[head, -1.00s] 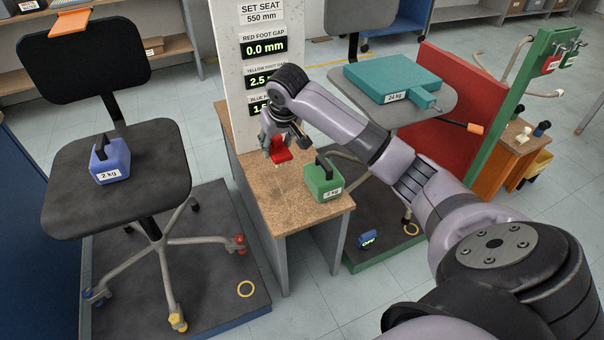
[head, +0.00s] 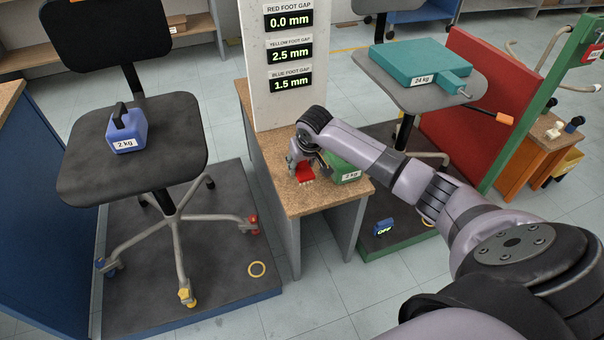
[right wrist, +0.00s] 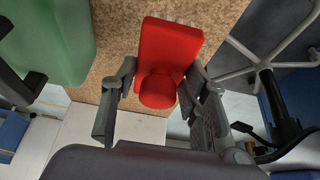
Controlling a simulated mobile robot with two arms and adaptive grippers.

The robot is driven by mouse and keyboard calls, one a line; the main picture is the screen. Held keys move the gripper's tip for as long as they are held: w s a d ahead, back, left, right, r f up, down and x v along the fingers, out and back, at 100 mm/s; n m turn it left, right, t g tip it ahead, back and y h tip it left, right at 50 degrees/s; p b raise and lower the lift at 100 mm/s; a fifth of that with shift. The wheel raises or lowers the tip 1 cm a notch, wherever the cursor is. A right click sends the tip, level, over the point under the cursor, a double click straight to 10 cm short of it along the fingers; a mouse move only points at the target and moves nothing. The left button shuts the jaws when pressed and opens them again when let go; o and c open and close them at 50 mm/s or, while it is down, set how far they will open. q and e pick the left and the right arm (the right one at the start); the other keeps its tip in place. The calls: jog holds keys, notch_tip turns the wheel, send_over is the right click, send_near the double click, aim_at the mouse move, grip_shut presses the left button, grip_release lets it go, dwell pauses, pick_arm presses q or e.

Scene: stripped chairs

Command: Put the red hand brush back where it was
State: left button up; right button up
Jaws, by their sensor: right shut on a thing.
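The red hand brush (head: 304,174) is between the fingers of my right gripper (head: 302,160), over the brown speckled top of the small bench (head: 285,196). In the right wrist view, the brush (right wrist: 170,50) shows its red block and round handle end, with the fingers of the gripper (right wrist: 162,88) on either side of the handle. The brush is at or just above the bench top; I cannot tell whether it touches. Its underside is mostly hidden. My left gripper is not in view.
A green weight (head: 345,172) stands on the bench right beside the gripper, partly behind my arm. A white display panel (head: 258,100) rises behind. A chair with a blue weight (head: 126,130) stands left; another chair with a teal weight (head: 415,64) stands right. The bench's front is clear.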

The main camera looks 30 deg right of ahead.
aim_at(303, 169)
notch_tip(303, 169, down, 3)
jog(key=shift+f+b, duration=0.15)
jog(key=shift+b, duration=0.3)
jog(key=shift+f, duration=0.1)
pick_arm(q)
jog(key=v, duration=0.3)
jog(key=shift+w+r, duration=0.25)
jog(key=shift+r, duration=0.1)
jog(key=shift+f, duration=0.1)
pick_arm(e)
jog(key=shift+f, duration=0.1)
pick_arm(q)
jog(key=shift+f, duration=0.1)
pick_arm(e)
jog(key=o, duration=1)
